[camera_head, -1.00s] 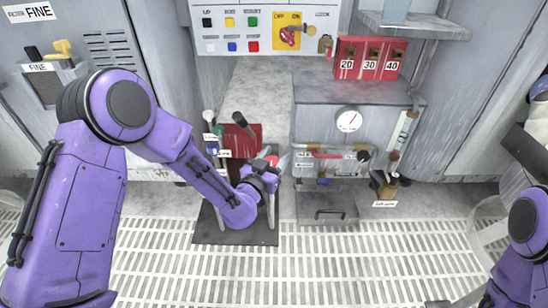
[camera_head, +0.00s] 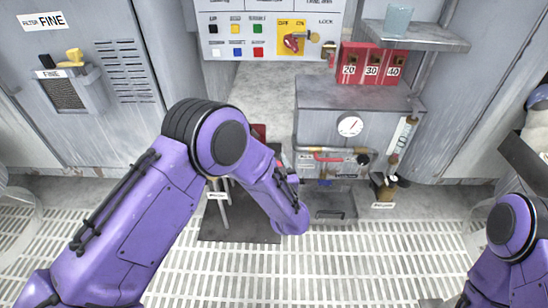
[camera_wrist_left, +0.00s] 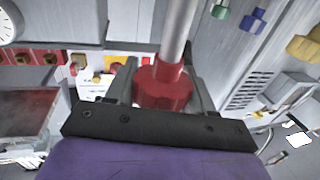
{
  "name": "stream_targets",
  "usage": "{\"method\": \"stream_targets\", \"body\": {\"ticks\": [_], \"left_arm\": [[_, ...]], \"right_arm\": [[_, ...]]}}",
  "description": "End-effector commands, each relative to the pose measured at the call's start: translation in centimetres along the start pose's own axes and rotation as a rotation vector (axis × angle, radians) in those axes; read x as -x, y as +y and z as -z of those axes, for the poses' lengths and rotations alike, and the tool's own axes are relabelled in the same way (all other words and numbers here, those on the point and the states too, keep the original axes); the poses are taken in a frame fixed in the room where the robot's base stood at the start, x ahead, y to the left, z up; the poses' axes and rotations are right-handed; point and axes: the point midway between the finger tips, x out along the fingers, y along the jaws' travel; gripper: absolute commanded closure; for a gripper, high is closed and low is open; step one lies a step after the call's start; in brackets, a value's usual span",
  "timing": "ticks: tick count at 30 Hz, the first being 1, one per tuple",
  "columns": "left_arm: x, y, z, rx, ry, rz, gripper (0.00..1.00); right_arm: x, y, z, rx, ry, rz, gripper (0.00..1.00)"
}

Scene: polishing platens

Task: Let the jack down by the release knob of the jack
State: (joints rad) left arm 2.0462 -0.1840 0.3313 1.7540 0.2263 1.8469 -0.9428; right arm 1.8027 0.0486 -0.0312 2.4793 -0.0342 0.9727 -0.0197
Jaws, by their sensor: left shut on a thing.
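In the left wrist view a red lobed knob (camera_wrist_left: 164,92) on a pale metal shaft (camera_wrist_left: 174,35) sits between the fingers of my left gripper (camera_wrist_left: 160,76). The gripper is shut on this knob, the jack's release knob. In the head view my left arm covers the gripper, the knob and most of the jack. A red part of the jack (camera_head: 258,132) peeks out above my forearm, and a grey post (camera_head: 223,208) shows to its left. My right arm stands at the right edge; its gripper is out of view.
A black mat (camera_head: 240,229) lies on the grated floor under the jack. A grey cabinet (camera_head: 330,96) with a gauge and red boxes marked 20, 30 and 40 stands right of it. A switch panel (camera_head: 265,35) is behind. The grating in front is clear.

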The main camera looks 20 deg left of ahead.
Motion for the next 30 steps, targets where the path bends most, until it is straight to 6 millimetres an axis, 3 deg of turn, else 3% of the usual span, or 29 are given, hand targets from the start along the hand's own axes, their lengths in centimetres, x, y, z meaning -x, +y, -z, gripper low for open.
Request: {"method": "stream_targets", "body": {"ticks": [12, 29, 30], "left_arm": [[0.1, -0.4, -0.1, 0.000, -0.002, 0.192, 0.78], [0.1, -0.5, -0.2, -0.002, -0.003, 0.221, 0.78], [0.1, -0.5, -0.2, -0.002, -0.003, 0.221, 0.38]], "right_arm": [[0.9, -0.1, 1.2, -0.083, 0.091, -0.004, 0.33], [1.0, -0.1, 1.3, -0.093, 0.102, -0.005, 0.33], [1.0, -0.1, 1.3, -0.093, 0.102, -0.005, 0.33]]}}
